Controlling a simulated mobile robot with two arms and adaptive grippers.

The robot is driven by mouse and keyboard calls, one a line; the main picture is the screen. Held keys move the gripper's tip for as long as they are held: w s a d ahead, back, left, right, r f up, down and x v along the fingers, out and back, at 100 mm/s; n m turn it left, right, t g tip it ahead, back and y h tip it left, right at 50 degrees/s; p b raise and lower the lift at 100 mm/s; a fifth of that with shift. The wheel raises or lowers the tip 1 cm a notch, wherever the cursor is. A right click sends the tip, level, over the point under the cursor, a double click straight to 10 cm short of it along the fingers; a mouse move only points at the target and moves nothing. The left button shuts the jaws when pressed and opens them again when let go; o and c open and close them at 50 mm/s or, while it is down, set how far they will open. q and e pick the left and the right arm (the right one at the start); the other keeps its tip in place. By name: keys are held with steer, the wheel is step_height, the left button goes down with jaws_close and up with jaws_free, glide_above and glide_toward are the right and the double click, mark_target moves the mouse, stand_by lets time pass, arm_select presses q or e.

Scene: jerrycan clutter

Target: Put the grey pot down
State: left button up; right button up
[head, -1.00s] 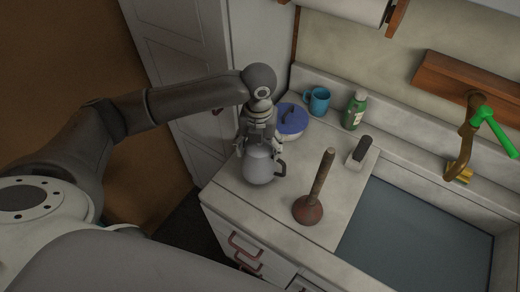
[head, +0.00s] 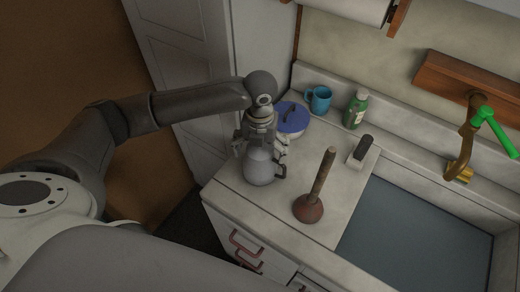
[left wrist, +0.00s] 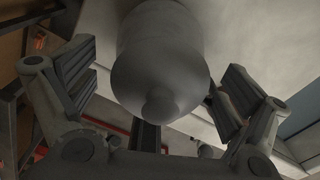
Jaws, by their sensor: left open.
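The grey pot (head: 259,167) stands upright on the counter near its left front edge, its dark handle to the right. In the left wrist view the pot (left wrist: 160,62) fills the upper middle, with its lid knob towards the camera. My left gripper (head: 262,146) is directly above and around the pot's top. In the left wrist view its fingers (left wrist: 155,88) are spread on both sides of the pot, with a gap at the left; on the right the handle side is partly hidden by the finger. My right gripper is not in view.
A plunger (head: 313,196) stands right of the pot. Behind are a blue-lidded pot (head: 292,118), a blue mug (head: 318,99), a green bottle (head: 355,110) and a brush (head: 361,151). The sink (head: 420,230) is at the right. Counter (head: 238,194) is bare in front of the pot.

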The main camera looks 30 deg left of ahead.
arm_select(q)
step_height(320, 180, up, 11)
steer(key=shift+b, duration=1.15)
steer(key=shift+r, duration=0.6)
